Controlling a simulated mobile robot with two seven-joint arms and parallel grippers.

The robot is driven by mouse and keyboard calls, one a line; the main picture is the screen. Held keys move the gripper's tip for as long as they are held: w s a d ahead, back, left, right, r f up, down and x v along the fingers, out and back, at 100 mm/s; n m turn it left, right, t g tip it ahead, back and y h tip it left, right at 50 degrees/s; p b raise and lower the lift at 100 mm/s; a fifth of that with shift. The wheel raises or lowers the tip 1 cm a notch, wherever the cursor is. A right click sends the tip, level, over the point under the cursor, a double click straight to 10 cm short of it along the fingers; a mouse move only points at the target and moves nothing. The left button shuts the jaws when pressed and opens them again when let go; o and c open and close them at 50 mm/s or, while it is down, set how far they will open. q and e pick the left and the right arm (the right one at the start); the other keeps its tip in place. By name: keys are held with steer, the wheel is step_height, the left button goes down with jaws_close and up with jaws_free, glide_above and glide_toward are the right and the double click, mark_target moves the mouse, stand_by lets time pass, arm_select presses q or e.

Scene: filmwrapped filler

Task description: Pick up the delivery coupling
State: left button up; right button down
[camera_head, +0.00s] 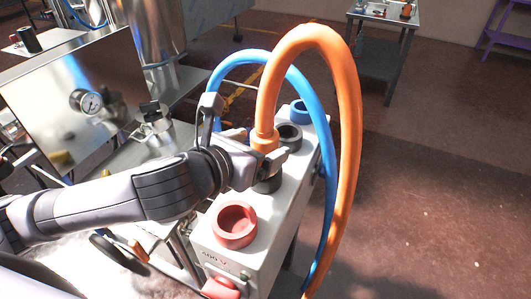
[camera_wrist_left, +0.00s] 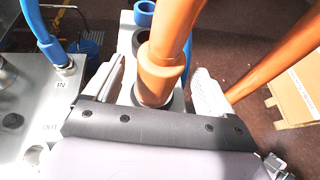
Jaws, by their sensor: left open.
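The orange coupling (camera_head: 264,139) on the end of a thick orange hose (camera_head: 347,110) stands upright over a dark ring (camera_head: 268,182) on top of the white box (camera_head: 282,205). I take it to be the delivery coupling. My left gripper (camera_head: 272,163) reaches in from the left at the coupling's lower part. In the left wrist view, the coupling (camera_wrist_left: 158,72) sits between the two spread fingers of my left gripper (camera_wrist_left: 160,90), with a gap visible at least on the right. Its lower end is partly hidden by the gripper. My right gripper is not in view.
A red ring (camera_head: 235,224), a black ring (camera_head: 289,137) and a blue ring (camera_head: 301,111) also sit on the box. A blue hose (camera_head: 328,165) arches close behind the gripper. A steel machine with a gauge (camera_head: 90,103) stands left. Floor on the right is open.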

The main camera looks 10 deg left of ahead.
arm_select(q)
steer(key=shift+x, duration=2.3)
steer(key=shift+r, duration=0.15)
steer(key=c, duration=1)
steer(key=shift+r, duration=0.1)
steer(key=c, duration=0.4)
